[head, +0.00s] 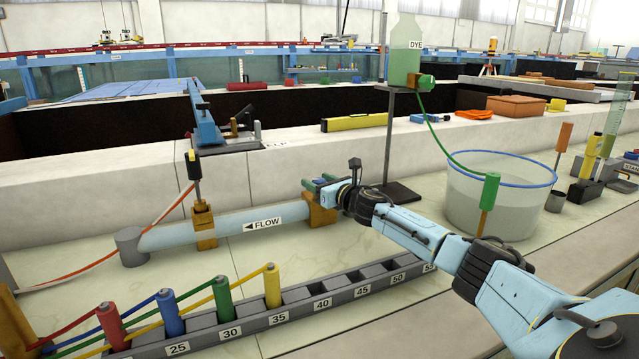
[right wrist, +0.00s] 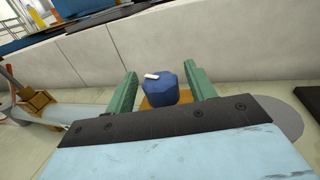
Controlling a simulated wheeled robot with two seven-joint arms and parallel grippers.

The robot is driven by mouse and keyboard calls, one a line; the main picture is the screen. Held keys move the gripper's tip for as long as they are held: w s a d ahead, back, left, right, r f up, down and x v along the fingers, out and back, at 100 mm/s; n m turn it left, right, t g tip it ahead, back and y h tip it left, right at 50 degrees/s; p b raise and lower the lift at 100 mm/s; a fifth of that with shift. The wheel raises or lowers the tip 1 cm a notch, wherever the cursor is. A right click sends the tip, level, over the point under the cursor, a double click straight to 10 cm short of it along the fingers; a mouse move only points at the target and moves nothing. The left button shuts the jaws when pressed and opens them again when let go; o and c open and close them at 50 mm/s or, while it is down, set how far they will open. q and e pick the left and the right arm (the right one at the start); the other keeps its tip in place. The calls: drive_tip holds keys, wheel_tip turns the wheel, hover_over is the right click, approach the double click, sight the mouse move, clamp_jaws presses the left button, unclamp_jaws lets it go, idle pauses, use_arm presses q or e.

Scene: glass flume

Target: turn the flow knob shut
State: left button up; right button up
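The flow knob (right wrist: 165,92) shows in the right wrist view as a blue, many-sided knob with a white mark on top, over an orange-brown block (right wrist: 150,103). My right gripper (right wrist: 160,78) has its two green fingers apart, one on each side of the knob. A narrow gap shows at the left finger; whether the right finger touches I cannot tell. In the head view, my right gripper (head: 321,183) is at the right end of the light-blue pipe (head: 225,223) labelled FLOW, and it hides the knob there. My left gripper is out of view.
A grey rack (head: 200,333) with coloured cylinders lies in front of the pipe. A stand (head: 386,140) with a dye bottle (head: 404,55) rises behind my right arm. A water tub (head: 500,200) stands to its right. A white wall (head: 100,185) runs behind.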

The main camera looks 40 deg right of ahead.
drive_tip(key=c, duration=0.9)
